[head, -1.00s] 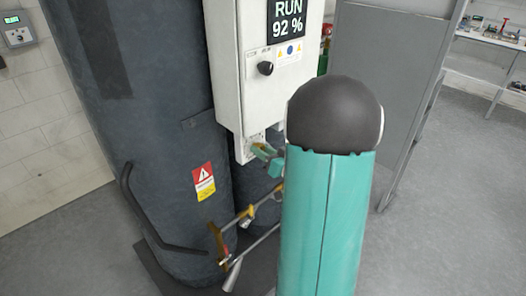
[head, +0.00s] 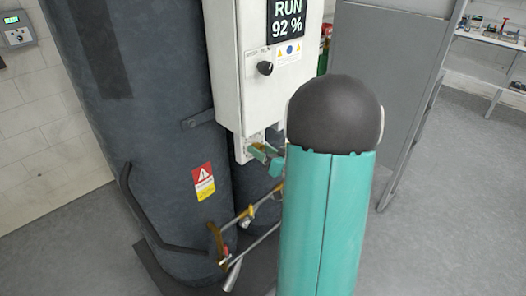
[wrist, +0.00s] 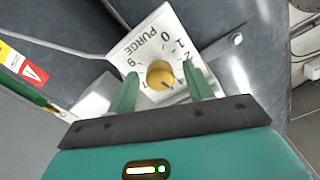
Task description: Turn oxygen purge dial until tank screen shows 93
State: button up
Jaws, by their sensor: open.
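The tank screen (head: 287,20) on the white control box reads RUN 92 %. The oxygen purge dial is a yellow round knob (wrist: 160,75) on a white plate marked PURGE (wrist: 138,47) with numbers around it. A dark mark on the knob points to the lower right in the wrist view. My gripper (wrist: 160,69) is open, with one teal finger on each side of the knob; I cannot tell whether they touch it. In the head view my gripper (head: 267,155) is small and partly hidden by my arm, below the control box.
A black knob (head: 265,68) is on the control box (head: 230,70). Large dark tanks (head: 165,130) stand behind, with a curved handle (head: 135,205) and pipes (head: 250,238) low down. A grey panel (head: 375,80) stands to the right. Floor (head: 450,200) at right is clear.

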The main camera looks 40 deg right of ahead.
jog(key=s, duration=1.3)
jog(key=shift+s+d, duration=0.15)
jog(key=shift+s, duration=0.25)
